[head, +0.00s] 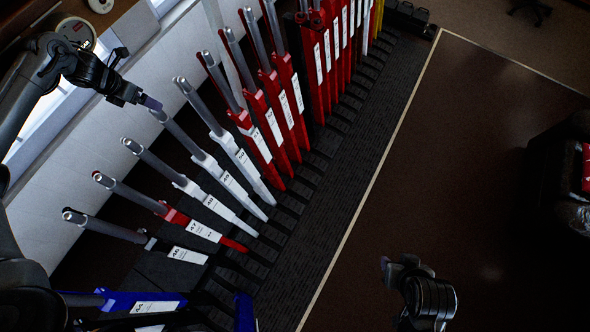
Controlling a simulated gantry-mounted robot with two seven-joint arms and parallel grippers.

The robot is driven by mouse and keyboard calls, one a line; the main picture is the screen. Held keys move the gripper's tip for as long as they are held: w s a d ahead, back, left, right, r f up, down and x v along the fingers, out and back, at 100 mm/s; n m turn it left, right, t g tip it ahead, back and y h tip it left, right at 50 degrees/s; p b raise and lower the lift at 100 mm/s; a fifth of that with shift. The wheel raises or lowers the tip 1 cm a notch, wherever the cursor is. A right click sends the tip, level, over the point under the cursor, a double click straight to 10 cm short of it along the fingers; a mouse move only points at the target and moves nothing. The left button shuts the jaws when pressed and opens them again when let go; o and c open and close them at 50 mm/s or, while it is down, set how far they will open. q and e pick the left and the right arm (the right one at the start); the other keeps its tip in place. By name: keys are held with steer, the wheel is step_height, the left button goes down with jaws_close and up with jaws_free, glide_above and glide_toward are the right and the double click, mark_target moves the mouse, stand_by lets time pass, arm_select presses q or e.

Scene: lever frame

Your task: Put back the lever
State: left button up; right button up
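A row of levers with steel handles and numbered white labels fans across the lever frame. My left gripper (148,101) is at the upper left, close to the top of the handle of a white lever (225,178). I cannot tell if it touches that handle, or if its fingers are open. Neighbouring white levers (243,158) and (207,198) stand on either side. A red lever (197,228) and a black lever (182,251) are nearer. My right gripper (400,265) is at the lower right, over the floor and away from the levers; its finger opening is unclear.
Several red levers (283,100) continue toward the back, with a yellow one (378,18) at the far end. A blue lever (150,305) lies at the lower left. A pale wall (110,112) runs behind the handles. The brown floor (450,170) is clear; a dark chair-like object (565,165) is at right.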

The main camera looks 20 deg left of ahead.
arm_select(q)
steer(key=shift+w+a+r+p, duration=0.1)
steer(key=shift+a+r+p, duration=0.1)
steer(key=shift+r, duration=0.4)
steer(key=shift+w+a+r+p, duration=0.1)
steer(key=shift+a+r, duration=0.1)
steer(key=shift+r, duration=0.35)
steer(key=shift+s+d+f, duration=0.1)
steer(key=shift+d+f, duration=0.05)
arm_select(e)
steer(key=shift+a+r, duration=0.1)
steer(key=shift+r, duration=0.45)
